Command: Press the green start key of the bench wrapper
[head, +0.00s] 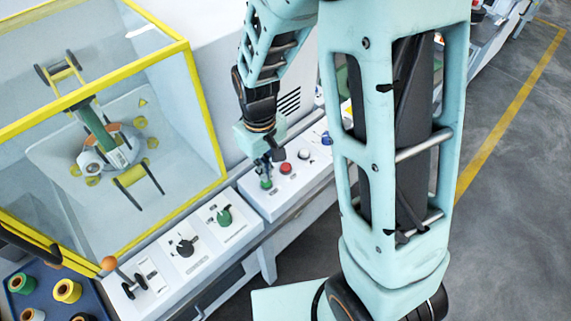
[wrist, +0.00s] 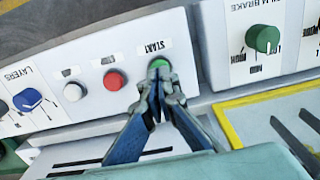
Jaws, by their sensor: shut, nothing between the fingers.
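The green start key (wrist: 158,63) is a round button on the white control panel, under the label START in the wrist view. In the head view the green key (head: 265,184) shows just below my fingertips. My gripper (wrist: 160,84) is shut and empty, with its blue-grey fingers pointing at the key and covering its lower edge. In the head view my gripper (head: 267,166) hangs over the panel right at the key. I cannot tell whether the tips touch it. The bench wrapper's yellow-framed clear guard (head: 205,115) stands to the left, with the coil mechanism behind it.
A red button (wrist: 113,80) and a white button (wrist: 73,92) sit beside the key. A blue LAYERS knob (wrist: 28,99) and a green FILM BRAKE knob (wrist: 263,39) flank them. A black knob (head: 185,247) and an orange-tipped lever (head: 110,264) stand farther along the bench. A blue tray (head: 42,272) holds several spools.

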